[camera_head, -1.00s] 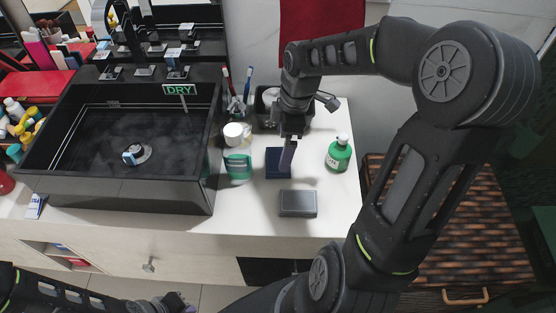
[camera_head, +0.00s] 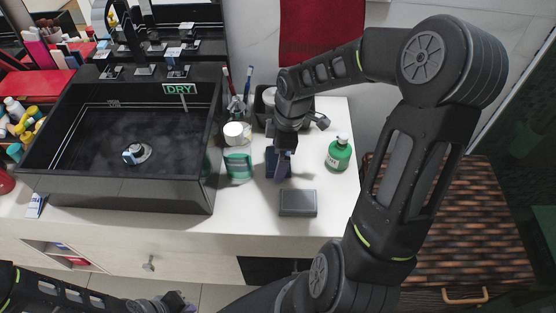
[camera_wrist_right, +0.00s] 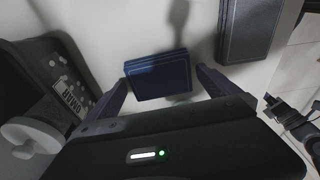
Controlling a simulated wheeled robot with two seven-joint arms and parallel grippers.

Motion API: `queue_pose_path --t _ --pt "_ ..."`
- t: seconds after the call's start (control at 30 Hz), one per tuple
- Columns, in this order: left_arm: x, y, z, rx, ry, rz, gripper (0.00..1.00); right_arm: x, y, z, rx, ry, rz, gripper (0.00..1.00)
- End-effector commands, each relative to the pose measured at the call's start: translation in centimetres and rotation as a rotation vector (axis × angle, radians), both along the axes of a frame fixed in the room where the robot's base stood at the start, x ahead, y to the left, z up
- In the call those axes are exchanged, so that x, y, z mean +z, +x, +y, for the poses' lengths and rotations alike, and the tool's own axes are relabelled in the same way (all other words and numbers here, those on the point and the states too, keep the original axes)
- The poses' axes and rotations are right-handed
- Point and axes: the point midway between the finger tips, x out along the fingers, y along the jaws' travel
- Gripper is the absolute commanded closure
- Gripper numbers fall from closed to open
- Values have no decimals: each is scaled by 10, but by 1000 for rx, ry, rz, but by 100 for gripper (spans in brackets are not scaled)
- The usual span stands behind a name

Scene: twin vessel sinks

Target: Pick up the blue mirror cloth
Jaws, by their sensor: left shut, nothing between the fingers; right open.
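The blue mirror cloth (camera_head: 270,168) is a folded dark blue square on the white counter, partly hidden behind my right gripper in the head view. My right gripper (camera_head: 281,171) is open and points down over it. In the right wrist view the cloth (camera_wrist_right: 158,76) shows whole, beyond and between the two spread purple fingers (camera_wrist_right: 163,92); I cannot tell if they touch it. My left gripper (camera_head: 178,303) is shut and empty at the bottom edge of the head view, well away from the cloth.
A green bottle (camera_head: 339,154) stands right, a green-banded container (camera_head: 238,166) left. Behind are a white jar (camera_head: 234,133) and a dark holder. The black sink (camera_head: 145,191) is further left.

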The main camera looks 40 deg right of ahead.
Motion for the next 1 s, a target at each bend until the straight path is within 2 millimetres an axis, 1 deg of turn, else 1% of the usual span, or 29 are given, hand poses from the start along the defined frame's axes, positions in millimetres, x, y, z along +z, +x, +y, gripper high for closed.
queue_pose_path --t 0.43,0.47,1.0 --pt "0 0 0 0 0 0 100 0 0 0 -1 0 0 0" --pt "0 0 0 0 0 0 100 0 0 0 -1 0 0 2" --pt "0 0 0 0 0 0 100 0 0 0 -1 0 0 46"
